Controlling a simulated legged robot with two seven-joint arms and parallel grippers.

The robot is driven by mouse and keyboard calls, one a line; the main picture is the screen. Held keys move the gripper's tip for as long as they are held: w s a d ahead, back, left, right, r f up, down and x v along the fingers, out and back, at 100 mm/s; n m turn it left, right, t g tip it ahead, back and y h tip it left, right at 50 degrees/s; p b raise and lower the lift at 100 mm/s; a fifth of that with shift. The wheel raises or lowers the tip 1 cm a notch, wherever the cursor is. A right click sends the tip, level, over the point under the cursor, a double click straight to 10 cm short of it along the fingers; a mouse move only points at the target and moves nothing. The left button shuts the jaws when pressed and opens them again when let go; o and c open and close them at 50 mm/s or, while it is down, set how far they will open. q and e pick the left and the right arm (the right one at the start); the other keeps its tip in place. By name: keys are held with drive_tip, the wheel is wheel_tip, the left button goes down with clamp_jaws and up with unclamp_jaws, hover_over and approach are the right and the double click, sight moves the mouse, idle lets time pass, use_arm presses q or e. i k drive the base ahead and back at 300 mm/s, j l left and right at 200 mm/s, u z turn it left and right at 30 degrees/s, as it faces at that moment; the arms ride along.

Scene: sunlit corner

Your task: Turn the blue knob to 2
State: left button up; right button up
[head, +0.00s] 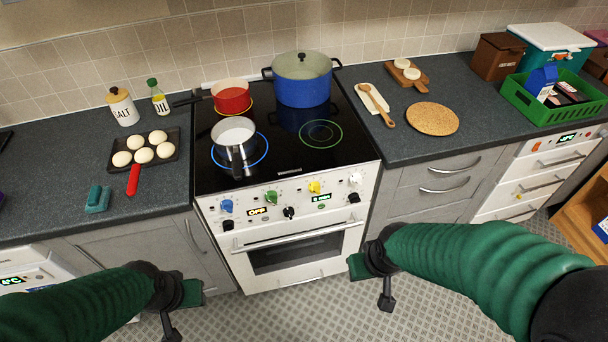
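The blue knob (227,205) is at the left end of the white stove front panel (262,222). Its pointer and any number marks are too small to read. A green, a yellow and a white knob sit along the same panel, with black knobs below. My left gripper (178,312) is low at the left, in front of the grey cabinets and apart from the stove. My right gripper (372,275) is at the stove's lower right, apart from the blue knob. I cannot tell how far the fingers of either gripper are apart.
On the black cooktop (290,160) stand a silver saucepan (234,132), a red pan (231,98) and a large blue pot (302,82). The oven handle (305,236) runs below the knobs. The space before the blue knob is clear.

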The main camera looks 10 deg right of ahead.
sight(226, 205)
drive_tip(key=j+z, duration=0.35)
drive_tip(key=j, duration=0.25)
drive_tip(key=k+j, duration=0.15)
drive_tip(key=j, duration=0.2)
drive_tip(key=k+j+z, duration=0.1)
drive_tip(key=j, duration=0.3)
